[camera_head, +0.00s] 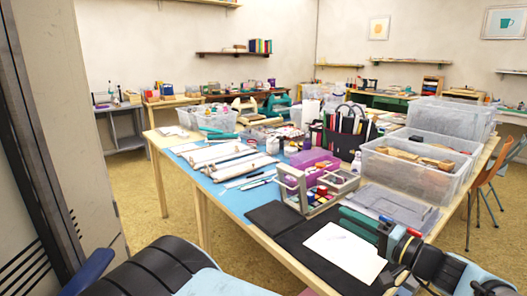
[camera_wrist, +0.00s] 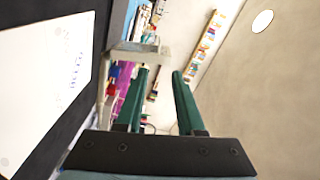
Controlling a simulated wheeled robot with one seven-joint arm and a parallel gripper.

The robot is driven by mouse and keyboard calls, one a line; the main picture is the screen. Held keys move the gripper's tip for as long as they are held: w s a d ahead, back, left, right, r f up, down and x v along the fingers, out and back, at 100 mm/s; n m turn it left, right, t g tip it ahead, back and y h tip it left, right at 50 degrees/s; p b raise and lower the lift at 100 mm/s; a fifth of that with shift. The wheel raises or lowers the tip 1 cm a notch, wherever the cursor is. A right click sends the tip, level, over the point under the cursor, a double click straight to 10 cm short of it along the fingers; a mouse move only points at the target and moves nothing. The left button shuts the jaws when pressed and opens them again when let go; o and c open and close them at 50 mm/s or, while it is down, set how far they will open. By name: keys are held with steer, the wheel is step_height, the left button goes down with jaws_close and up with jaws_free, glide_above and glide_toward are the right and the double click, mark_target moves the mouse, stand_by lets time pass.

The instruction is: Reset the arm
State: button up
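My gripper (camera_head: 357,223) is above the right front part of the table, over the dark mat and beside the sheet of white paper (camera_head: 345,252). Its two green fingers stand apart with nothing between them in the wrist view (camera_wrist: 158,95). The paper lies on the black mat (camera_head: 290,238) and also shows at the left of the wrist view (camera_wrist: 40,80), with small faint marks near its right edge. A small grey organizer (camera_head: 318,190) with inkpads and small items stands just behind the gripper.
A clear plastic bin (camera_head: 420,175) and a flat grey lid (camera_head: 395,207) are close behind and right of the gripper. A black caddy (camera_head: 338,140) with pens stands farther back. Paper rolls (camera_head: 220,155) cover the blue mat at left. Bare floor (camera_head: 140,215) lies left of the table.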

steer(key=a+f+g, duration=0.1)
steer(key=a+g, duration=0.1)
steer(key=a, duration=0.2)
steer(key=w+a+f+n+g, duration=0.1)
steer(key=a+f+g, duration=0.1)
steer(key=a, duration=0.1)
steer(key=w+a+f+g, duration=0.1)
steer(key=a+f+g, duration=0.1)
steer(key=a+g, duration=0.1)
steer(key=shift+w+a+f+n+y, duration=0.15)
steer(key=shift+a+n+y, duration=0.25)
steer(key=shift+a, duration=0.45)
steer(key=s+a+f+n+g+h+p, duration=0.1)
steer(key=s+a+f+n+g+h, duration=0.2)
steer(key=a+g, duration=0.5)
steer(key=a+r+t+h, duration=0.1)
steer(key=a+r+h, duration=0.2)
steer(key=r, duration=0.4)
steer(key=s+a+r+n+t+h+p, duration=0.1)
steer(key=a+r+h, duration=0.3)
steer(key=r+h, duration=0.2)
steer(key=shift+s+a+r+t, duration=0.25)
steer(key=shift+r+t, duration=0.05)
steer(key=shift+r, duration=0.1)
